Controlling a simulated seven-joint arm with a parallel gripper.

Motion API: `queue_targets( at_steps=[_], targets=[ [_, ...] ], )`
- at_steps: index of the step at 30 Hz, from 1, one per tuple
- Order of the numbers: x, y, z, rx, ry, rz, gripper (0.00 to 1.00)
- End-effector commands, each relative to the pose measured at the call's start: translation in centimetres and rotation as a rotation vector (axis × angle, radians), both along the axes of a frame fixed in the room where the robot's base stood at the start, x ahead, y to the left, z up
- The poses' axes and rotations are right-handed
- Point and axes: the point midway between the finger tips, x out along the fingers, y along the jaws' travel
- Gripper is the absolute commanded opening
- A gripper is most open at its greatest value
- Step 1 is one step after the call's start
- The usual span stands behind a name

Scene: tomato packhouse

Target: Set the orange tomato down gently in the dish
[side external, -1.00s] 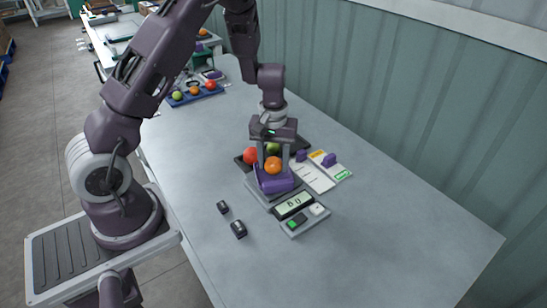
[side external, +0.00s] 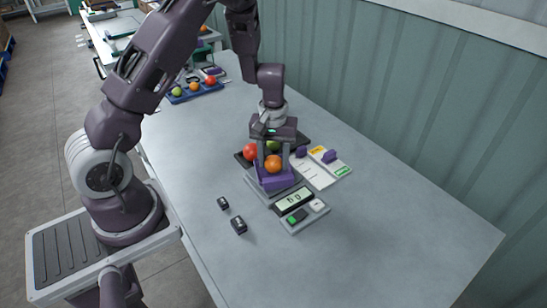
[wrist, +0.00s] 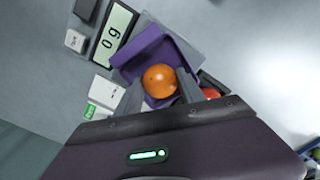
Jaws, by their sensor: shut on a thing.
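The orange tomato (side external: 273,164) is held between the two fingertips of my gripper (side external: 273,160), which is shut on it. In the wrist view the orange tomato (wrist: 160,81) shows between the fingers, over the purple dish (wrist: 146,45). The purple dish (side external: 275,182) stands on the grey scale below my gripper. I cannot tell whether the tomato's underside touches the dish floor. The scale's display (wrist: 113,36) reads 0 g in the wrist view.
A dark tray with a red tomato (side external: 250,151) and a green tomato (side external: 272,146) lies just behind the dish. White cards (side external: 315,172) with purple pieces lie to the right. Two small dark blocks (side external: 238,225) sit in front. The table's right front is clear.

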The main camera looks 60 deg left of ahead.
Motion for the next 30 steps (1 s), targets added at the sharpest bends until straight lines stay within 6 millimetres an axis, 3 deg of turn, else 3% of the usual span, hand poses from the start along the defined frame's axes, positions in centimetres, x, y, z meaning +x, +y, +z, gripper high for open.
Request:
queue_targets(
  at_steps=[8, 9, 13, 16, 17, 18, 30],
  targets=[
    [-0.01, -0.02, -0.42, -0.001, 0.001, 0.000, 0.26],
    [-0.01, -0.02, -0.45, -0.001, 0.001, 0.000, 0.48],
    [-0.01, -0.02, -0.43, 0.000, 0.000, 0.000, 0.71],
    [-0.01, -0.02, -0.42, 0.000, 0.000, 0.000, 0.71],
    [-0.01, -0.02, -0.43, 0.000, 0.000, 0.000, 0.59],
    [-0.01, -0.02, -0.43, 0.000, 0.000, 0.000, 0.56],
    [0.00, -0.01, -0.42, 0.000, 0.000, 0.000, 0.56]
  ],
)
